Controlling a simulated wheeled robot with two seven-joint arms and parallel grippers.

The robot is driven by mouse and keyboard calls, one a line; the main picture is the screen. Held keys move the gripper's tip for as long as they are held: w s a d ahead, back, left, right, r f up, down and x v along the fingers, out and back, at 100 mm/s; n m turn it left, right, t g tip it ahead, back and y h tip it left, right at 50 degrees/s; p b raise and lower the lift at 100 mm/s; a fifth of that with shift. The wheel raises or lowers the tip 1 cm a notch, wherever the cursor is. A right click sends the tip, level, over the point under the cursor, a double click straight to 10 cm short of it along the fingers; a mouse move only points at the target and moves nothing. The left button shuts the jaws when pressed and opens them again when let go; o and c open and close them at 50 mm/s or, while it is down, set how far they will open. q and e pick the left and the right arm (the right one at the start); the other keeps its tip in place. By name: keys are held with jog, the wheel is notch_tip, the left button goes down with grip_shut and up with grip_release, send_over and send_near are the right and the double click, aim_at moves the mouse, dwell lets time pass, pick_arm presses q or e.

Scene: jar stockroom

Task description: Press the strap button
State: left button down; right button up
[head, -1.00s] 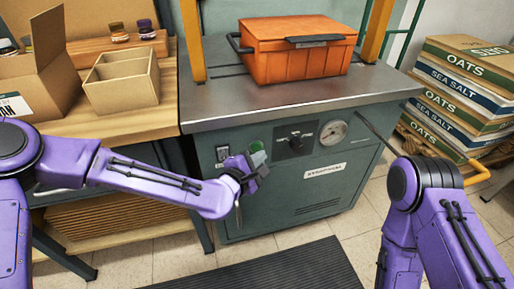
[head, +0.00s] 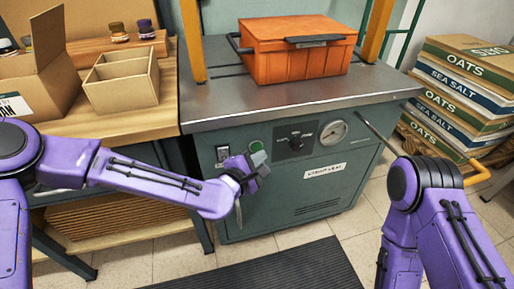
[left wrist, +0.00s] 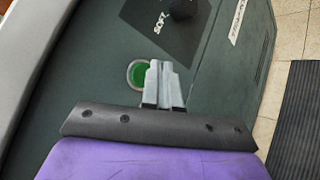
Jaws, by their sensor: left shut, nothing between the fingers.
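An orange crate (head: 297,62) stands on the machine's metal top between yellow posts. A pressure gauge (head: 333,132) is right of the dial (head: 295,141). A wooden bench with boxes (head: 122,82) is at the left. Stacked sacks (head: 465,85) stand at the right. A dark mat (head: 270,270) lies in front.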

pick_arm(q)
jog(key=shift+w, duration=0.1)
jog(key=shift+w+a, duration=0.15)
jog(key=shift+w, duration=0.2)
jog(key=shift+w+a, duration=0.1)
jog(key=shift+w, duration=0.3)
dwell(0.7)
jog(key=shift+s, duration=0.15)
jog(key=shift+s+d, duration=0.25)
jog(key=shift+s, duration=0.4)
